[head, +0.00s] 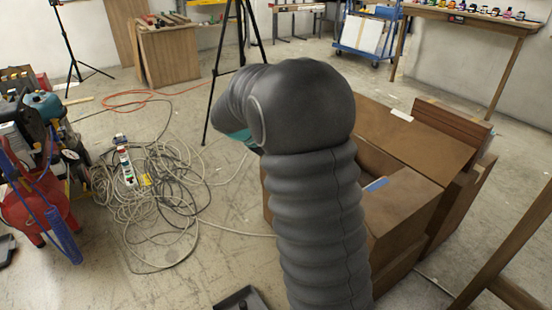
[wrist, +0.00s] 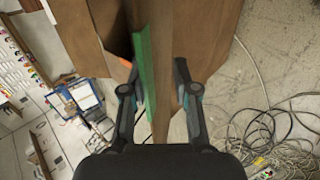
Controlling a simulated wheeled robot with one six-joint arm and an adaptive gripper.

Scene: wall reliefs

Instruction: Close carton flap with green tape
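The brown carton (head: 405,205) stands on the floor at right in the head view, partly hidden behind my arm. In the wrist view a brown flap (wrist: 177,35) runs down the middle, with a strip of green tape (wrist: 147,75) along it. My gripper (wrist: 160,75) is open, with one finger on each side of this flap. The left finger is close to the green tape; I cannot tell whether it touches. My gripper and the green tape are hidden behind my arm in the head view.
Blue tape (head: 376,184) and white tape (head: 401,115) mark other parts of the carton. An orange mark (wrist: 125,62) shows left of the green tape. Tangled cables (head: 150,190) lie on the floor at left, near a red machine (head: 35,200). A black tripod (head: 213,95) stands behind my arm.

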